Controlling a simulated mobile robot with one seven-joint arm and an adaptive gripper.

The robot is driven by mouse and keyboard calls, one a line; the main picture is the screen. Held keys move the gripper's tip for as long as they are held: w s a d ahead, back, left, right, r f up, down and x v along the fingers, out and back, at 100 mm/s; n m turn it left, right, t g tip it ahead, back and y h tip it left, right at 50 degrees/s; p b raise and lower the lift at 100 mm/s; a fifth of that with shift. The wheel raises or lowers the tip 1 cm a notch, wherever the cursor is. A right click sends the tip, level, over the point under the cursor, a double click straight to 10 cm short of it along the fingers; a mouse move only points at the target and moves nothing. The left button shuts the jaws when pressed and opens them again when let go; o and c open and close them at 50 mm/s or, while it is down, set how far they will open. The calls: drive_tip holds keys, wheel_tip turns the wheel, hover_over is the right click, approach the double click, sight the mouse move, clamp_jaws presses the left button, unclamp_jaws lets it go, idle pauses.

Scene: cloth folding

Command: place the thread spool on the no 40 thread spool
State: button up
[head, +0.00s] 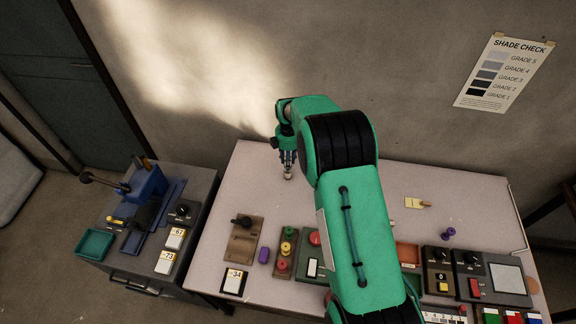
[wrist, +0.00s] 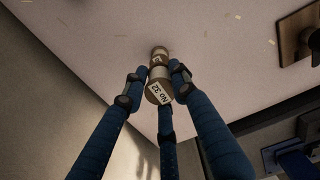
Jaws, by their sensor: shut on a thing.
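My gripper (head: 288,160) is over the back left part of the pale table, its fingers pointing down. In the wrist view its blue fingers (wrist: 158,82) are shut around a brown spool (wrist: 157,93) with pale thread and a label that seems to read NO 32. Just beyond it, in line, is a second brown-and-pale spool-like piece (wrist: 160,52) with a partly hidden label. I cannot tell whether the two touch. The No 40 marking is not readable in either view. In the head view a small pale and brown spool end (head: 288,175) shows below the fingers.
The table (head: 245,185) is clear around the gripper. A wooden block with a dark knob (head: 241,230), a purple piece (head: 264,255) and a rack with coloured knobs (head: 285,252) stand nearer the front. Control boxes (head: 470,270) line the right front. My arm hides the middle.

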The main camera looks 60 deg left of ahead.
drive_tip(key=shift+f, duration=1.4)
drive_tip(key=shift+f, duration=0.15)
drive_tip(key=o, duration=1)
drive_tip(key=shift+r, duration=0.2)
wheel_tip(320, 180, up, 12)
drive_tip(key=shift+f, duration=0.1)
drive_tip(key=shift+w, duration=0.1)
